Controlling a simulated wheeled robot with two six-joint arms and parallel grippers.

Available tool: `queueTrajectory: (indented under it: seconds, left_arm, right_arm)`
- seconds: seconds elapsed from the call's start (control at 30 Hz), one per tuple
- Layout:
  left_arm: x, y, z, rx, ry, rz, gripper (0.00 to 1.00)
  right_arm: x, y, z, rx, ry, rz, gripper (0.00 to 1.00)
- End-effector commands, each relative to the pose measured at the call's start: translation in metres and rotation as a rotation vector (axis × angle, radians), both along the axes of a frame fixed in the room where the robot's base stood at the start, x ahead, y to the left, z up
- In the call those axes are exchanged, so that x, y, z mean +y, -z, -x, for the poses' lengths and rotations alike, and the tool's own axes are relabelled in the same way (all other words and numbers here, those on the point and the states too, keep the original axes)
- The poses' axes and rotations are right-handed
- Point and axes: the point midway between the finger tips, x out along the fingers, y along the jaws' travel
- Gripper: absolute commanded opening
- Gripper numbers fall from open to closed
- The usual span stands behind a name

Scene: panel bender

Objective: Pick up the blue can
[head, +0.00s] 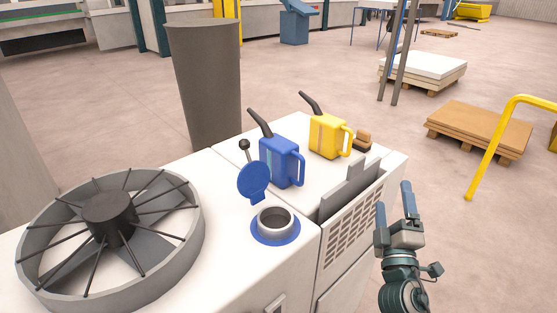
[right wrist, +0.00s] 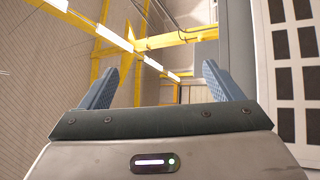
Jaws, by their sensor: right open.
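The blue can (head: 279,163) stands upright on the white machine top, with a dark spout leaning up to the left and a handle on its right side. A yellow can (head: 326,136) of like shape stands behind it to the right. My right gripper (head: 394,207) is open and empty, beside the machine's right side, to the right of and apart from the blue can. Its two fingers also show in the right wrist view (right wrist: 162,85), spread apart with nothing between them. The blue can is not seen in the right wrist view. My left gripper is not in view.
A filler neck (head: 276,222) with a raised blue cap (head: 253,181) is in front of the blue can. A round fan (head: 108,232) lies at left and a grey stack (head: 206,85) rises behind. A grey slotted holder (head: 349,192) sits at the right edge.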

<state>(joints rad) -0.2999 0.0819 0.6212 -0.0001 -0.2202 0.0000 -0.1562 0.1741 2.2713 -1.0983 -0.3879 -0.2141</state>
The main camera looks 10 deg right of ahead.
Motion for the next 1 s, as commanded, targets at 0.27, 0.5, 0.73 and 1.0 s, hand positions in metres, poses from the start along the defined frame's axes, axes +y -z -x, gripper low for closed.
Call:
queueTrajectory:
  seconds: [0.27, 0.5, 0.73, 1.0]
  left_arm:
    - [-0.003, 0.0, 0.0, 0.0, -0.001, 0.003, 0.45]
    - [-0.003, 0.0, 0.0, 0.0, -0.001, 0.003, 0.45]
    - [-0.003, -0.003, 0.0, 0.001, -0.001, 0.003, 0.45]
    - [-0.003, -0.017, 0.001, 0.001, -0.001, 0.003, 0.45]
  right_arm:
    - [0.103, -0.064, -0.055, -0.198, -0.143, 0.986, 0.85]
    - [0.132, -0.033, -0.102, -0.089, -0.223, 1.604, 0.85]
    - [0.13, -0.017, -0.123, -0.002, -0.257, 1.797, 0.85]
    - [0.151, -0.018, -0.157, 0.001, -0.26, 1.801, 0.85]
